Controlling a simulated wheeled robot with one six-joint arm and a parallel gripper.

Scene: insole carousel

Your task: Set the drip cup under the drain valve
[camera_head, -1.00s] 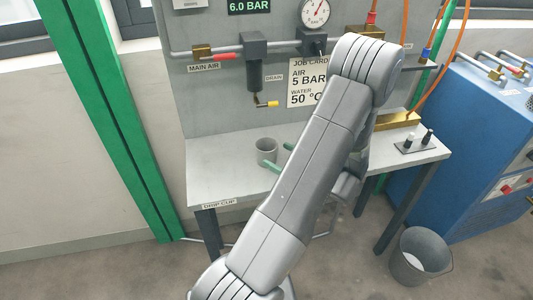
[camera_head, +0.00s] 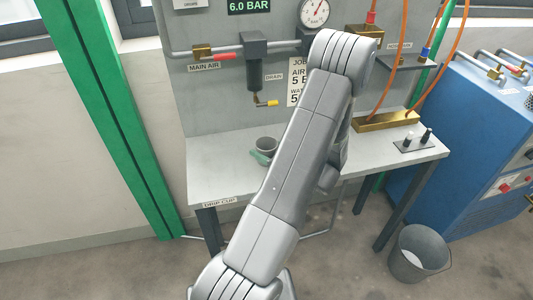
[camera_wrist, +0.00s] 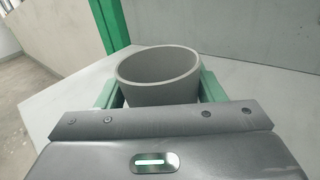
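The drip cup (camera_head: 267,144), a grey open-topped cup, stands on the bench below and slightly in front of the drain valve. In the wrist view the cup (camera_wrist: 160,80) fills the middle, upright, and looks empty. My gripper (camera_wrist: 158,88) has its green fingers on either side of the cup, with narrow gaps showing beside its lower wall, so it looks open around it. In the head view one green finger (camera_head: 260,158) shows at the cup's front left; the other is hidden by my arm. The drain valve (camera_head: 266,103), with a yellow handle, hangs under the dark filter bowl.
The grey bench (camera_head: 215,180) carries a "DRIP CUP" label at its front left edge. A bucket (camera_head: 419,255) is on the floor. The bench's left part is clear.

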